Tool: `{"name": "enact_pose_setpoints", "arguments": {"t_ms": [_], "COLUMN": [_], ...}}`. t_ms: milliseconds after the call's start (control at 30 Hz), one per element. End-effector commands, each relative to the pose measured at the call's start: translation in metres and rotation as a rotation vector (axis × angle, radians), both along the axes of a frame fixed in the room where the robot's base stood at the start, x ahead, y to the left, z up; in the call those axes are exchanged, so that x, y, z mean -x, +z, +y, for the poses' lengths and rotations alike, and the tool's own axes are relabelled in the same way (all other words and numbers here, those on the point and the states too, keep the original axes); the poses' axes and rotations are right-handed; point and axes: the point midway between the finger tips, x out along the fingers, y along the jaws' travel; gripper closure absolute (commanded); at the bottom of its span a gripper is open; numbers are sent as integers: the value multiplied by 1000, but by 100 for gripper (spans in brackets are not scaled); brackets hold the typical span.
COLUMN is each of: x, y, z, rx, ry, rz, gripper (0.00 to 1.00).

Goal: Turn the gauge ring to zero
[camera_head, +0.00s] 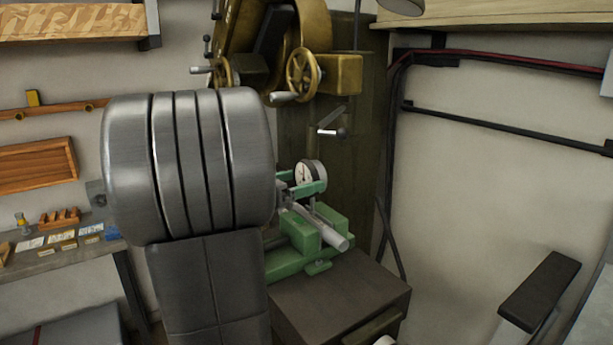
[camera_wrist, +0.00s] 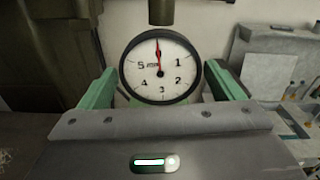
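The gauge (camera_wrist: 161,82) is a round white dial in a dark ring, facing the wrist camera. Its numbers run 1 to 5 clockwise. A red needle points almost straight up, between 5 and 1; a dark mark overlaps it at the top, and no zero is readable there. My gripper (camera_wrist: 160,68) is open, with one green finger on each side of the gauge. A gap shows on the left; I cannot tell whether the right finger touches the ring.
A green vise (camera_head: 298,250) with a grey handle stands on a dark cabinet (camera_head: 345,300) below the gauge. A brass machine with handwheels (camera_head: 303,75) is above. A dark post (camera_wrist: 160,12) hangs just over the gauge. A side bench (camera_head: 60,262) with small parts is at left.

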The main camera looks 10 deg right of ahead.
Motion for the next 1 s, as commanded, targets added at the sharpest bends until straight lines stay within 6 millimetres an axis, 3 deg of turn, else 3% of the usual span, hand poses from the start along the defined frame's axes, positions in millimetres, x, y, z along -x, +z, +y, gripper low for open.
{"name": "enact_pose_setpoints", "arguments": {"t_ms": [433, 1000], "x": [1, 22], "y": [1, 2], "z": [3, 63], "rx": [1, 1], "ry": [2, 3], "rz": [-3, -2], "gripper": [13, 13]}}
